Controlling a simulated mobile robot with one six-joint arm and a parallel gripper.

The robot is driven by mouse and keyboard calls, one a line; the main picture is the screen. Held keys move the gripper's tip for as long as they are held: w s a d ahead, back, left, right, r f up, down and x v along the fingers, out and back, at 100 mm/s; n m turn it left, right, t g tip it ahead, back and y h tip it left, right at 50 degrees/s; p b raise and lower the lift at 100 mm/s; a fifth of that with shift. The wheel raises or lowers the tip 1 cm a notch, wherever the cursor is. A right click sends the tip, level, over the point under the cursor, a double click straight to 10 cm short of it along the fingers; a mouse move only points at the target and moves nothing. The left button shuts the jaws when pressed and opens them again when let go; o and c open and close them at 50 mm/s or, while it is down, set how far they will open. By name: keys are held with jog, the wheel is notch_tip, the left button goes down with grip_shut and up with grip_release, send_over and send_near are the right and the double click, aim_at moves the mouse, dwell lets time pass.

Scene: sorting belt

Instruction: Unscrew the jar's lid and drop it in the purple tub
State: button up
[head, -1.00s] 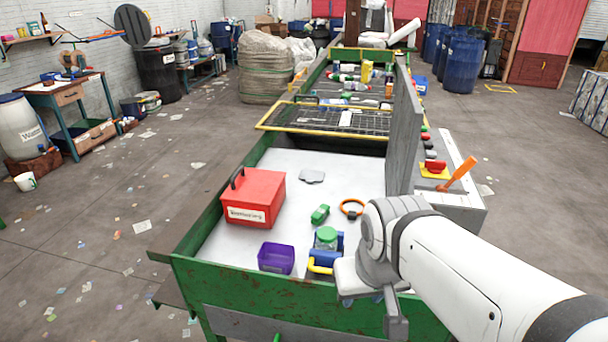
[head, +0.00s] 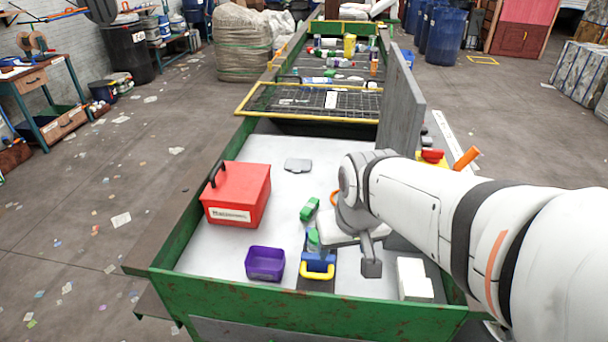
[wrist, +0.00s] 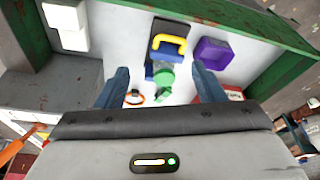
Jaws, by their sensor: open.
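The jar (head: 313,247) with its green lid (head: 313,235) stands at the blue clamp with a yellow handle (head: 318,270), partly covered by my arm in the head view. In the wrist view the lid (wrist: 164,77) shows between my fingers, apart from both. The clamp (wrist: 169,44) lies just beyond it. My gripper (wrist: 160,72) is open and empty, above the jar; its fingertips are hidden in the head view. The purple tub (head: 265,263) stands left of the clamp in the head view, and right of it in the wrist view (wrist: 213,54); it looks empty.
A red toolbox (head: 237,195) stands behind the tub. A small green object (head: 309,208), an orange ring (wrist: 134,97) and a flat grey piece (head: 298,165) lie on the white surface. White blocks (head: 411,280) sit at the right. Green walls (head: 310,310) edge the table.

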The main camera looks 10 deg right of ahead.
jog(key=o, duration=0.3)
jog(key=w+f+p, duration=0.2)
jog(key=w, duration=0.7)
jog(key=shift+f+n, duration=0.25)
jog(key=shift+n, duration=0.05)
jog(key=w+f, duration=0.1)
jog(key=w, duration=0.1)
jog(key=w+f+p, duration=0.1)
jog(key=w+f, duration=0.2)
jog(key=w, duration=0.1)
jog(key=shift+f, duration=0.2)
jog(key=shift+p+x, duration=0.75)
jog(key=shift+x, duration=3.15)
jog(key=c, duration=1.1)
